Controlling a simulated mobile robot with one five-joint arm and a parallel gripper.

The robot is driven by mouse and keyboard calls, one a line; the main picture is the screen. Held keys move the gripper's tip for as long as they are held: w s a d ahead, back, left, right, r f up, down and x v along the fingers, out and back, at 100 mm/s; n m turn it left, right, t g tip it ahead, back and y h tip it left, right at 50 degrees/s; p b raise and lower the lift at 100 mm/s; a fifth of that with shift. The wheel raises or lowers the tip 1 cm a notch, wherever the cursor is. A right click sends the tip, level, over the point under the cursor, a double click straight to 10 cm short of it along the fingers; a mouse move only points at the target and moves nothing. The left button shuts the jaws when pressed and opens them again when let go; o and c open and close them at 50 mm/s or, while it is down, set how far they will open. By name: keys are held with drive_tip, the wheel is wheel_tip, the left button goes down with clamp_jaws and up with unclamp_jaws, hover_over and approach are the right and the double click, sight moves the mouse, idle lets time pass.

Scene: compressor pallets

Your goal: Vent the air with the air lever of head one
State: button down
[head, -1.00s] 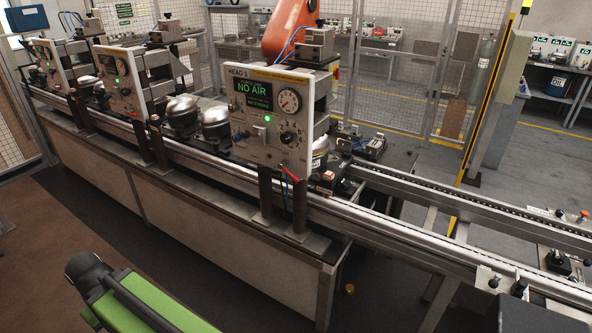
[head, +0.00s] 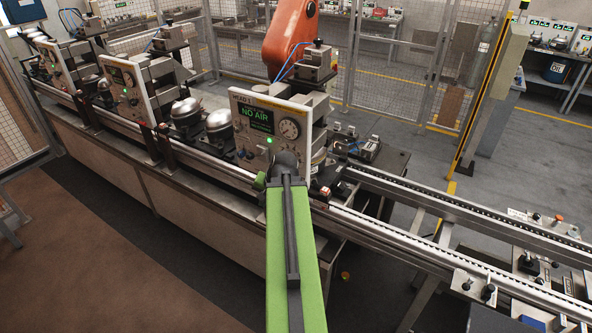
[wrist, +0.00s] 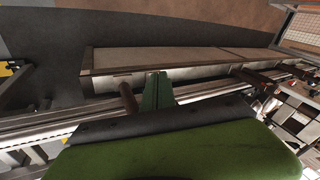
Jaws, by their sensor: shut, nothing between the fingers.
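The head one panel (head: 240,108) stands above the conveyor at centre in the head view. Its green display (head: 256,121) reads "NO AIR", and a round gauge (head: 290,129) sits to its right. A green lamp on the panel is lit. The air lever is hidden behind my raised green arm, which covers the panel's lower middle. My gripper shows in the wrist view (wrist: 157,91) as narrow green fingers, shut and empty, in front of the bench and rail. In the head view only a small green part shows left of the arm; contact with the lever cannot be told.
The conveyor rail (head: 420,245) runs along the bench to the lower right. Metal compressors (head: 220,124) stand left of the panel, with further head panels (head: 122,90) beyond. An orange robot arm (head: 290,40) stands behind. The floor in front (head: 130,260) is clear.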

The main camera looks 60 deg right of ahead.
drive_tip(key=s+d+r+m+h+p, duration=0.2)
drive_tip(key=s+d+r+m+p, duration=0.1)
drive_tip(key=s+d+r, duration=0.4)
drive_tip(key=s+d+m, duration=0.1)
drive_tip(key=s+d, duration=0.2)
drive_tip(key=s, duration=0.1)
drive_tip(key=shift+s+d+r+m+t, duration=0.15)
drive_tip(key=shift+s+d+m+t, duration=0.15)
drive_tip(key=shift+d+t, duration=0.1)
drive_tip(key=b+x, duration=1.1)
drive_tip(key=x, duration=0.3)
